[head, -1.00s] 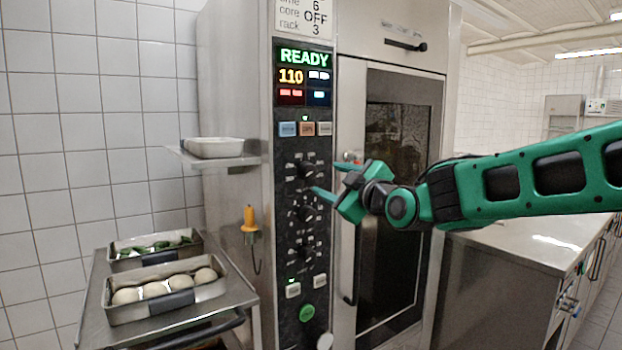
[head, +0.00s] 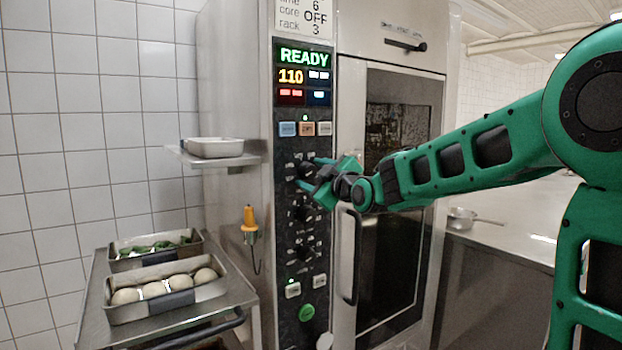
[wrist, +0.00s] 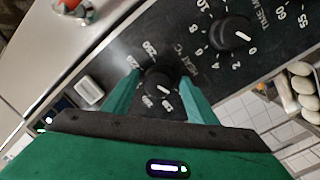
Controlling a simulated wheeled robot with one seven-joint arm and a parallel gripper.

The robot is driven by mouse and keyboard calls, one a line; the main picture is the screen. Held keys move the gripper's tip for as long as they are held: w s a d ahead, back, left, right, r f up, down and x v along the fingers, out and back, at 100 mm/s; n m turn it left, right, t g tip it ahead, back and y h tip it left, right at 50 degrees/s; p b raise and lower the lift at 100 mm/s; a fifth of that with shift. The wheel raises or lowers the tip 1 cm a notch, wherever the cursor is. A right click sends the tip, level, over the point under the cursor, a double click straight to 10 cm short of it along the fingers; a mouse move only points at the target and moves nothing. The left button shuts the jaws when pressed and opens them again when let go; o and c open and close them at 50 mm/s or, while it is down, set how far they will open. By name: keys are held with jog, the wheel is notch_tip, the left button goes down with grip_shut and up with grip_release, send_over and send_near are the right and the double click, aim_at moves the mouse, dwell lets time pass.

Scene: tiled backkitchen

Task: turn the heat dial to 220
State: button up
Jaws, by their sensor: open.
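The heat dial (wrist: 158,78) is a round black knob with a white pointer mark, on the oven's dark panel. Its printed scale, with 220 and 250 legible, shows around it in the wrist view. The pointer is on the lower side, away from 220. In the head view the heat dial (head: 305,170) is the top knob of the column. My gripper (head: 311,173) is open at this knob. In the wrist view my gripper (wrist: 160,86) has one green finger on each side of the dial; whether they touch it I cannot tell.
The display (head: 304,75) reads READY and 110. The time dial (wrist: 232,32) is close beside the heat dial. The oven door handle (head: 350,255) stands out below my wrist. A trolley (head: 205,322) with food pans is at the lower left.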

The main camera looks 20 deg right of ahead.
jog(key=c, duration=0.9)
